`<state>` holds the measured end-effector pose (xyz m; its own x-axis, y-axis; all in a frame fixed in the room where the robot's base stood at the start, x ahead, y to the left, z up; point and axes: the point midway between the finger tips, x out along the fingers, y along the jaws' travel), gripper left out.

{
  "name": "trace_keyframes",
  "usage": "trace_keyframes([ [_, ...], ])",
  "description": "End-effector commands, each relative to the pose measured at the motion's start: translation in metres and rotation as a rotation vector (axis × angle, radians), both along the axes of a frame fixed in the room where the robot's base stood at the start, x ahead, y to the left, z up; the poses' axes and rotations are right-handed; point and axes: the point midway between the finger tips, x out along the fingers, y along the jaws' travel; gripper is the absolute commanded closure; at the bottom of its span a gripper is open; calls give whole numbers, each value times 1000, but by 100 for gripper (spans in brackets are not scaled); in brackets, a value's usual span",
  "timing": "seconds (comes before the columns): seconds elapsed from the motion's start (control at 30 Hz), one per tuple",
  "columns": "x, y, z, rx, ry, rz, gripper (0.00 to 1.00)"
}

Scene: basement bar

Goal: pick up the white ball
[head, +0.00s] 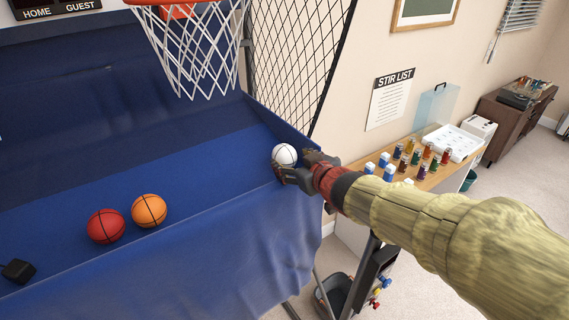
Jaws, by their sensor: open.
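The white ball (284,154) with dark seam lines rests on the blue ramp of a basketball arcade game, near its right side wall. My gripper (281,168) reaches in from the right and is open. Its dark fingers are at the ball's lower right and cover a small part of it. I cannot tell whether they touch the ball or how far around it they reach.
A red ball (106,226) and an orange ball (149,211) lie on the ramp to the left, with a small black box (18,271) at the far left. A net hoop (190,45) hangs above. A table (440,176) with several small bottles stands right.

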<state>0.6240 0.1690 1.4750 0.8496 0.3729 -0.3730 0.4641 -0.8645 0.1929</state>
Motion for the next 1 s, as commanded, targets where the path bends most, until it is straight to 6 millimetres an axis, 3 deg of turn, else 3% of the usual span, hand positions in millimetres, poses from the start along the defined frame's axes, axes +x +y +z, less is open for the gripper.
trace_keyframes([
  [0.23,15,7,-7,0,2,0,37],
  [0.57,54,24,-23,0,2,-1,37],
  [0.87,57,25,-24,0,2,-1,37],
  [1.0,57,25,-24,0,2,-1,44],
])
